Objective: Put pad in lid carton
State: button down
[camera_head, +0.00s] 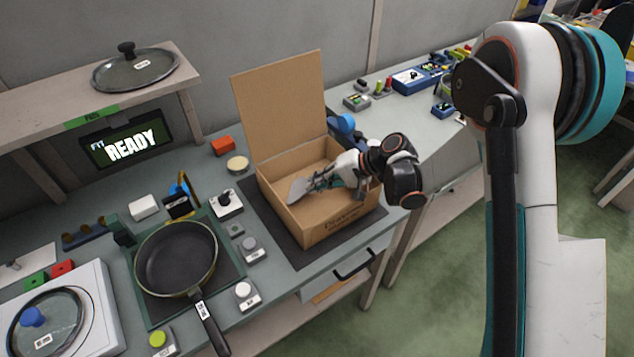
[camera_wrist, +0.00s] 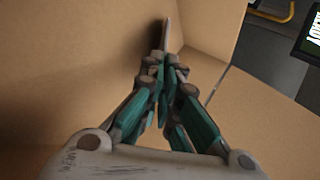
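The lid carton (camera_head: 333,227) is an open brown cardboard box on a dark mat, with its lid flap (camera_head: 279,106) standing up at the back. My gripper (camera_head: 309,184) reaches into the carton from the right, low between its walls. It is shut on a thin grey pad (camera_head: 298,189), which is tilted and inside the carton near the left wall. In the wrist view the pad (camera_wrist: 167,36) shows edge-on between the fingertips, close to the cardboard. I cannot tell whether the pad touches the carton floor.
A black frying pan (camera_head: 176,258) sits left of the carton, with small button boxes (camera_head: 250,249) between. A glass lid (camera_head: 47,326) lies on a white unit at the lower left. Another lid (camera_head: 135,68) rests on the shelf, above a READY screen (camera_head: 128,147).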

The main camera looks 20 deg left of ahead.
jog(key=c, duration=1.8)
grip_release()
jog(key=shift+f, duration=0.1)
jog(key=shift+r, duration=0.2)
jog(key=s+d+r+m+t+h+p, duration=0.1)
jog(key=s+d+r+t+h, duration=0.15)
jog(key=d+r, duration=0.85)
jog(key=s+d+r+t+h+p, duration=0.15)
jog(key=s+d+r, duration=0.25)
jog(key=d+r, duration=0.6)
jog(key=s+d+r+t+h, duration=0.4)
jog(key=s+d+h, duration=0.2)
jog(key=s+d, duration=0.9)
jog(key=shift+s+d+r+h, duration=0.15)
jog(key=shift+s+d+h, duration=0.1)
jog(key=shift+s+h, duration=0.1)
